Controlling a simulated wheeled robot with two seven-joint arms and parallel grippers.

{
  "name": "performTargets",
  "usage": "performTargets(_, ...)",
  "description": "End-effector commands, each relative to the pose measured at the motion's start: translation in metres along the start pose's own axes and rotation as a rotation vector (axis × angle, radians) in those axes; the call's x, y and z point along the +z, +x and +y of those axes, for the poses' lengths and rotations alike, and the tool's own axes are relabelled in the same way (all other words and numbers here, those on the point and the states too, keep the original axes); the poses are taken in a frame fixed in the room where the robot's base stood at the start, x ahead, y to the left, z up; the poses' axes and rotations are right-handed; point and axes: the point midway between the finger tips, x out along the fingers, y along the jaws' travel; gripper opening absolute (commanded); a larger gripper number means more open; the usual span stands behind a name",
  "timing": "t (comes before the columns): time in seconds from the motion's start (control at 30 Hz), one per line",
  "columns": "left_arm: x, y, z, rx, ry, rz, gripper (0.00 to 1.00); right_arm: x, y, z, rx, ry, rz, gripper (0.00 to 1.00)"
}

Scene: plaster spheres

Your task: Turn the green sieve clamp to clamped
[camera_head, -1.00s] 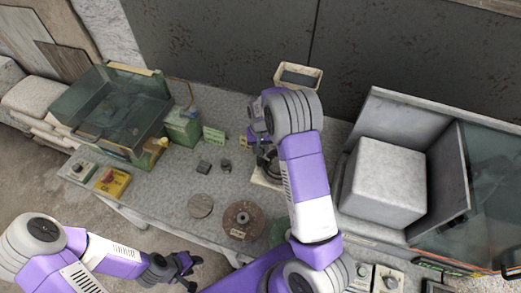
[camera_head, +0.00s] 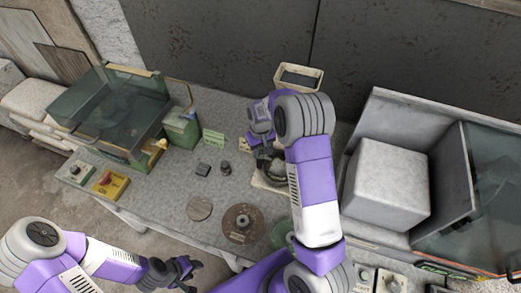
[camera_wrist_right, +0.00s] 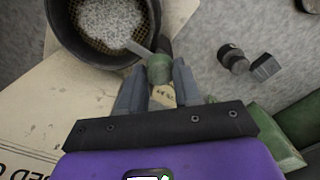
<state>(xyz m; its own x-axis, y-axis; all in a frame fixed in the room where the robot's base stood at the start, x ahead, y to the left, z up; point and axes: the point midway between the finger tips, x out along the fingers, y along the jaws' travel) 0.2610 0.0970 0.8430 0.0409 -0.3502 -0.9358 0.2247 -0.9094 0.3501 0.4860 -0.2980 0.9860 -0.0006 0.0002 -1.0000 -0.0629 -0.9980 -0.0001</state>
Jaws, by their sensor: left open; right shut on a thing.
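The sieve is a dark round pan with a mesh floor holding pale grains (camera_wrist_right: 108,22) in the right wrist view. It sits on a beige printed board (camera_wrist_right: 40,110). The green clamp (camera_wrist_right: 159,68) is at the sieve's rim, with a grey metal strip running from it over the pan. My right gripper (camera_wrist_right: 158,80) is shut on the green clamp, one finger on each side. In the head view, my right gripper (camera_head: 262,140) is over the sieve and hides most of it and the clamp. My left gripper (camera_head: 190,272) is open and empty in front of the table.
A green glass-walled box (camera_head: 110,115) stands at the left. A large pale block (camera_head: 388,185) stands at the right. A brown disc (camera_head: 241,223), a flat grey disc (camera_head: 199,208) and small dark weights (camera_head: 203,169) lie on the table.

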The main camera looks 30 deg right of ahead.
Motion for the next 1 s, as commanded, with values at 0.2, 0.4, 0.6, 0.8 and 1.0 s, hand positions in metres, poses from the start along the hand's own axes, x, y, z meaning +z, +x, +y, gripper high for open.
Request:
performTargets(0.2, 0.000, 0.000, 0.000, 0.000, 0.000, 0.000, 0.43, -0.001, -0.001, 0.000, 0.001, -0.001, 0.003, 0.39)
performTargets(0.4, 0.000, 0.000, 0.000, 0.000, 0.000, 0.000, 0.43, -0.001, -0.001, 0.000, 0.001, 0.000, 0.002, 0.59)
performTargets(0.6, 0.000, 0.000, 0.000, 0.000, 0.000, 0.000, 0.43, 0.000, -0.001, 0.000, 0.000, 0.000, 0.001, 0.59)
performTargets(0.8, 0.000, 0.000, 0.000, 0.000, 0.000, 0.000, 0.43, -0.001, -0.021, 0.000, 0.000, 0.001, 0.005, 0.59)
performTargets(1.0, 0.000, -0.001, 0.000, 0.000, 0.000, 0.000, 0.43, -0.001, -0.056, 0.000, 0.001, 0.000, 0.006, 0.59)
